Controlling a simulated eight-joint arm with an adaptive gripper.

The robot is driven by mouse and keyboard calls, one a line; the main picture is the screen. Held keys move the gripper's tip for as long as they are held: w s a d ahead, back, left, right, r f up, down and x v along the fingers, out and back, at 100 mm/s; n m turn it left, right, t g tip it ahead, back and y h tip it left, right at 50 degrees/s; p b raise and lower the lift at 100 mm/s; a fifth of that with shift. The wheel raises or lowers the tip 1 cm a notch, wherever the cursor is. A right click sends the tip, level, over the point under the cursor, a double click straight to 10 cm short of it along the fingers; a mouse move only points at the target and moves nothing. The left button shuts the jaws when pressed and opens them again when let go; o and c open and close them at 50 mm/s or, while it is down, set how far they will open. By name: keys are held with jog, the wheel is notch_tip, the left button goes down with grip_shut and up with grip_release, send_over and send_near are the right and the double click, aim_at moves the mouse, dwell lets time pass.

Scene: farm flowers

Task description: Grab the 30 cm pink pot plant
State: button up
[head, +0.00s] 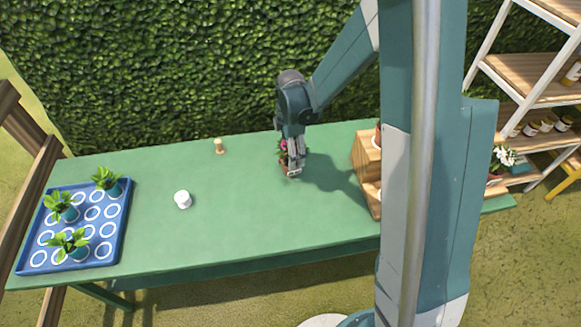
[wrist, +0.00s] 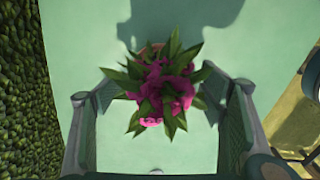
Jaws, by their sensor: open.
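The pink pot plant (wrist: 165,92) shows in the wrist view from above, with pink blooms and green pointed leaves. It stands on the green table and its pot is mostly hidden under the leaves. My gripper (wrist: 162,135) is open, with one finger on each side of the plant and a visible gap to the blooms. In the head view my gripper (head: 292,168) points down over the plant (head: 283,150), which is largely hidden behind the fingers. I cannot tell whether any finger touches the pot.
A blue tray (head: 122,215) with ring marks and several small green plants is at the table's left. A white round item (head: 182,199) and a small wooden peg (head: 219,146) stand mid-table. A wooden stepped stand (head: 366,165) is right of my gripper. A hedge (head: 150,70) is behind.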

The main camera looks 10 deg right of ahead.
jog(key=shift+f+b, duration=0.55)
jog(key=shift+f, duration=2.05)
jog(key=c, duration=1.2)
